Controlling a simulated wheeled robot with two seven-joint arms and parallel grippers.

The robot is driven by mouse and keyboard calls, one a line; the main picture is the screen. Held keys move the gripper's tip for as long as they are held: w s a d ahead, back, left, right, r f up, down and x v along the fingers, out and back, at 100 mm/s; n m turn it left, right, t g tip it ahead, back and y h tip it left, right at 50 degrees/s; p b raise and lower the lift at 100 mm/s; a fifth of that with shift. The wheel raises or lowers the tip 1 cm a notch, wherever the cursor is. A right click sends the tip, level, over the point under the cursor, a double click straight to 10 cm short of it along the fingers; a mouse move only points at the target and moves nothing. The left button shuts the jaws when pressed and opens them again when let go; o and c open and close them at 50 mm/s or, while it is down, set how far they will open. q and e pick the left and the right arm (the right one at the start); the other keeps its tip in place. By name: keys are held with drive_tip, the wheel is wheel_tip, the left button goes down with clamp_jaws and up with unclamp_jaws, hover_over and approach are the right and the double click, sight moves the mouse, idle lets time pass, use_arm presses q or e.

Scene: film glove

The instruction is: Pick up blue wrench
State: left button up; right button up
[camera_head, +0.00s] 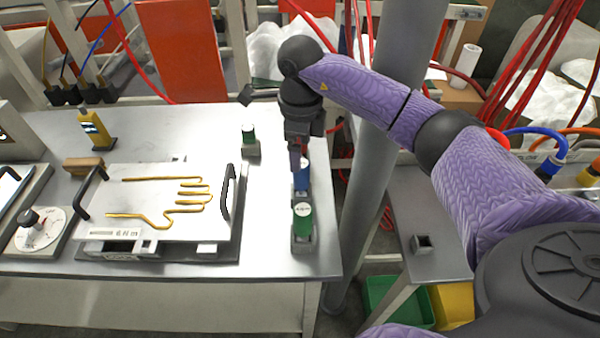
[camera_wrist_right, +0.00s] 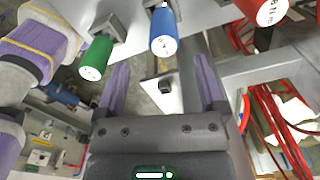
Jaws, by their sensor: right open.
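A short blue cylinder (camera_head: 302,178) stands in a grey holder near the table's right edge; it is the only blue piece in that row, and no wrench shape shows. In the right wrist view the blue cylinder (camera_wrist_right: 164,32) lies ahead of the fingers, about midway between them. My right gripper (camera_head: 297,160) is just behind and above it in the head view, partly covering it. In the wrist view my right gripper (camera_wrist_right: 163,68) is open, with two purple fingers apart and nothing between them. My left gripper is not in view.
A red cylinder (camera_wrist_right: 262,8) shows in the wrist view. A plate with a golden hand outline (camera_head: 130,230) lies left. A grey pole (camera_head: 372,165) stands right.

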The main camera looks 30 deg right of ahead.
sight(301, 179)
drive_tip(key=f, duration=0.3)
drive_tip(key=f+b, duration=0.1)
drive_tip(key=f, duration=0.2)
drive_tip(key=shift+w+d+f, duration=0.15)
drive_tip(key=shift+d, duration=0.05)
clamp_jaws()
